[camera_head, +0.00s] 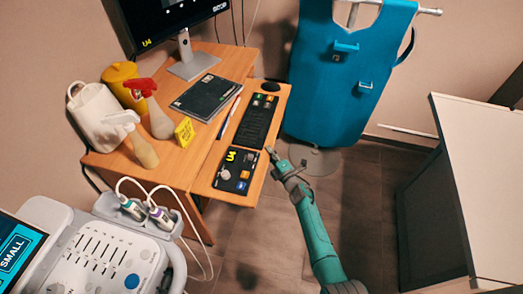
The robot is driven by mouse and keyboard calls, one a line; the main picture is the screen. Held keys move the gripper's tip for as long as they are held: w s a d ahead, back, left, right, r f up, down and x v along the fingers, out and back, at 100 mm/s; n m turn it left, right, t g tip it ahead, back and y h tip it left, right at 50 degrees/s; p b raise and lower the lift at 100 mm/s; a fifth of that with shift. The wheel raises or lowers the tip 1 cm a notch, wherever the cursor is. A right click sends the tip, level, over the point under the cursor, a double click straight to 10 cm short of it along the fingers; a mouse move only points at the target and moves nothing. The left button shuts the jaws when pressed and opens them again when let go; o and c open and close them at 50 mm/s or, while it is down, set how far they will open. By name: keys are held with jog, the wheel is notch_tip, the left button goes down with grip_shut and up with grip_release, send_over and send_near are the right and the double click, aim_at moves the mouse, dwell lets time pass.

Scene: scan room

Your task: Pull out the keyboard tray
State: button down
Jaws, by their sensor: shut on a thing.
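The wooden keyboard tray (281,106) stands out from under the desk top (222,62) on its right side. It bears a black keyboard (257,121) and a dark control panel (236,171) marked U4. My gripper (270,153) is at the tray's outer edge, beside the gap between the keyboard and the panel. It is shut on the tray's edge. The exact contact between fingers and tray is too small to make out. My teal arm reaches up from the lower right.
On the desk are a monitor (186,55), a black notebook (197,97), spray bottles (143,142), a white jug (92,115) and a yellow note (185,132). A blue apron (335,90) hangs behind. A white-topped cabinet (480,180) stands right. Free floor (270,235) lies between.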

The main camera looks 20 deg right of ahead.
jog(key=shift+s+d, duration=0.65)
jog(key=shift+d, duration=0.25)
jog(key=c, duration=1.1)
grip_release()
jog(key=s, duration=0.4)
jog(key=s+d, duration=0.1)
jog(key=s, duration=0.6)
jog(key=shift+s+d, duration=0.4)
